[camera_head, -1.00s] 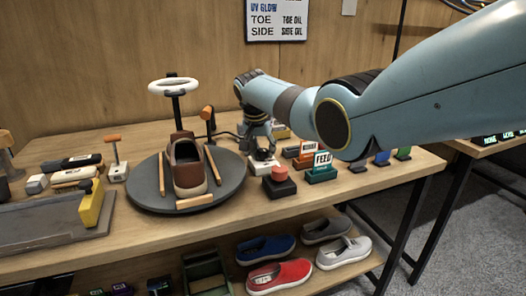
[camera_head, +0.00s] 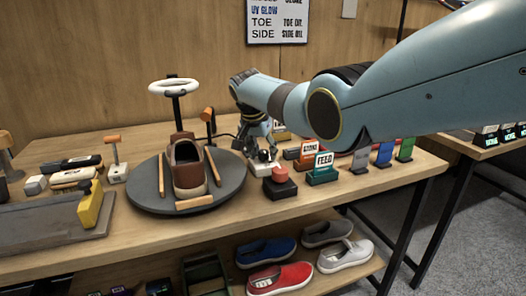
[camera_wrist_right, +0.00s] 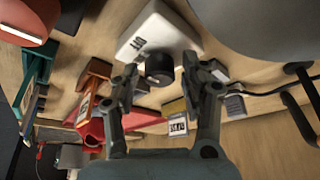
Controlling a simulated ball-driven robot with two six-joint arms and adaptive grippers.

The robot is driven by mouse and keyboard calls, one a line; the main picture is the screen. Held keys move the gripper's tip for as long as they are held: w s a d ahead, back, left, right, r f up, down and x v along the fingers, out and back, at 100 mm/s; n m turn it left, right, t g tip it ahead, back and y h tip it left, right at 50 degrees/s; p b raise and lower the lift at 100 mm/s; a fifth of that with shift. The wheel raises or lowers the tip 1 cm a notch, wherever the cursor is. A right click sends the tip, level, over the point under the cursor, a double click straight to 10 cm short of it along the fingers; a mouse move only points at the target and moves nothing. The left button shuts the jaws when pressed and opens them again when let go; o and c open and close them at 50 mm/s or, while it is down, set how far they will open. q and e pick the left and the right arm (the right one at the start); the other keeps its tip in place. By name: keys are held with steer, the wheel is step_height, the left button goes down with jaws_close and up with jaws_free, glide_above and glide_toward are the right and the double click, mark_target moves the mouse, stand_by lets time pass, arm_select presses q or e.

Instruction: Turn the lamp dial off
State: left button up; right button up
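The lamp dial is a black round knob (camera_wrist_right: 159,68) on a white box (camera_wrist_right: 150,32) with a small dark label. In the head view the white box (camera_head: 262,168) sits on the table right of the round turntable, mostly under my right gripper (camera_head: 262,150). In the right wrist view my right gripper (camera_wrist_right: 163,80) is open, with one fingertip on each side of the knob. Contact with the knob cannot be told. The white ring lamp (camera_head: 174,86) stands on a black post behind the turntable. My left gripper is not in view.
A brown shoe (camera_head: 187,168) sits on the grey turntable (camera_head: 150,192). A red button on a dark base (camera_head: 280,182) and a green FEED block (camera_head: 322,172) stand close to the white box. An orange-handled tool (camera_head: 208,122) stands behind. A dark cable (camera_wrist_right: 275,90) runs nearby.

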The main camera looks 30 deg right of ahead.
steer(key=shift+o, duration=0.3)
steer(key=v, duration=1.2)
